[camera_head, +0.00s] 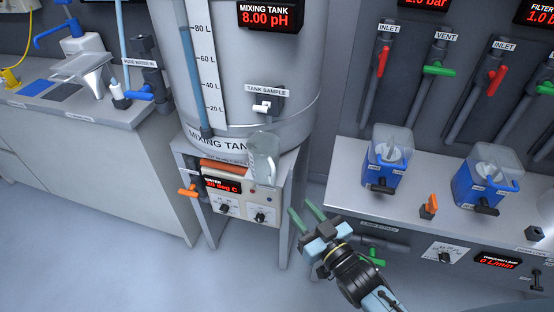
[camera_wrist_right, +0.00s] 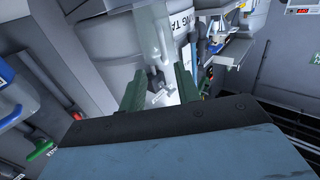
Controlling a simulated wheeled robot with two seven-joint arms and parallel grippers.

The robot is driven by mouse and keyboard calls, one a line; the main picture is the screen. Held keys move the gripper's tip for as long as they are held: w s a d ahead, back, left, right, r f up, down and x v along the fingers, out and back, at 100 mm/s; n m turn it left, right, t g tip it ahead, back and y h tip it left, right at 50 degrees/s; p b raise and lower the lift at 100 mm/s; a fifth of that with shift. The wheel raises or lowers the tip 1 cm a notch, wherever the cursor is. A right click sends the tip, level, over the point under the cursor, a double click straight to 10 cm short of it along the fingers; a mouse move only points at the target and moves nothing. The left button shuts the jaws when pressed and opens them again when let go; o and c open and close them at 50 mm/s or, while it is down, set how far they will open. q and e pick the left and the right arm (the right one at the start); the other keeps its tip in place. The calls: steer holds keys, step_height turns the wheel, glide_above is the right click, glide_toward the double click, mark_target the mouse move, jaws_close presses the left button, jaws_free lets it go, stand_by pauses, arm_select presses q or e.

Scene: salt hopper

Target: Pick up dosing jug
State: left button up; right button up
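The dosing jug looks like a clear, upright container (camera_head: 263,155). It stands on the front edge of the mixing tank's stand, below the tank sample tap (camera_head: 262,106). What seems to be the same clear jug shows at the top middle of the right wrist view (camera_wrist_right: 155,30), beyond the fingers. My right gripper (camera_head: 301,211) has green fingers spread apart with nothing between them. It is below and to the right of the jug, apart from it in the head view. Its spread fingers also show in the right wrist view (camera_wrist_right: 158,88). My left gripper is not in view.
The mixing tank (camera_head: 235,60) rises behind the jug. Its stand has a heater panel (camera_head: 238,198) and an orange valve handle (camera_head: 188,190). At right, a bench (camera_head: 350,195) carries blue-based containers (camera_head: 383,175). A sink counter (camera_head: 60,105) is at left. Open floor lies in front.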

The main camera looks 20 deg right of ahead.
mark_target(274, 179)
steer(key=x, duration=0.4)
steer(key=b+x, duration=0.1)
steer(key=x, duration=0.8)
steer(key=shift+a+f+b, duration=0.15)
steer(key=shift+a+b, duration=0.15)
steer(key=shift+b, duration=0.05)
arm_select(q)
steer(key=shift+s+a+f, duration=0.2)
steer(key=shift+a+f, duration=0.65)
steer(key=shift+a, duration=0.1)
arm_select(e)
steer(key=shift+c, duration=0.4)
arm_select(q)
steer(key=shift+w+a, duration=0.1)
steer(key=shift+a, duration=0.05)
arm_select(e)
jaws_close()
